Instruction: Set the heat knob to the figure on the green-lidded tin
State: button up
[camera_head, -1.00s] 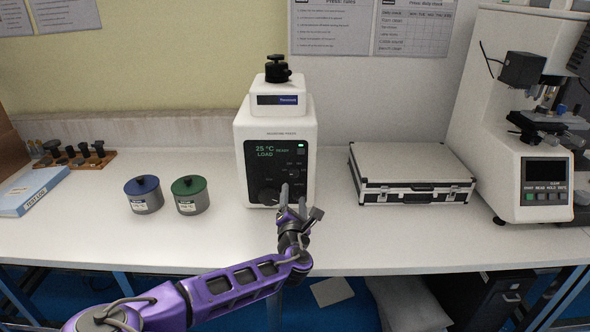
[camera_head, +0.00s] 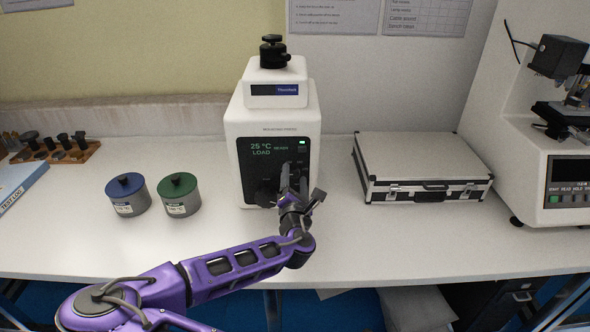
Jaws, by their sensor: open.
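The white mounting press (camera_head: 275,112) stands at the middle of the bench. Its dark panel (camera_head: 258,163) reads "25 °C" and "LOAD" in green. A dark round knob (camera_head: 265,193) shows low on the panel, partly hidden by my gripper. The green-lidded tin (camera_head: 180,195) stands left of the press; its white label is too small to read. My gripper (camera_head: 293,172) is open and empty in front of the panel's right part. I cannot tell whether it touches the panel.
A blue-lidded tin (camera_head: 127,195) stands left of the green-lidded one. A silver case (camera_head: 420,165) lies right of the press, and a white tester (camera_head: 500,130) stands at the far right. The bench front (camera_head: 150,250) is mostly clear.

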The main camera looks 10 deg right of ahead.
jog(key=shift+w, duration=0.25)
grip_shut()
dwell(0.3)
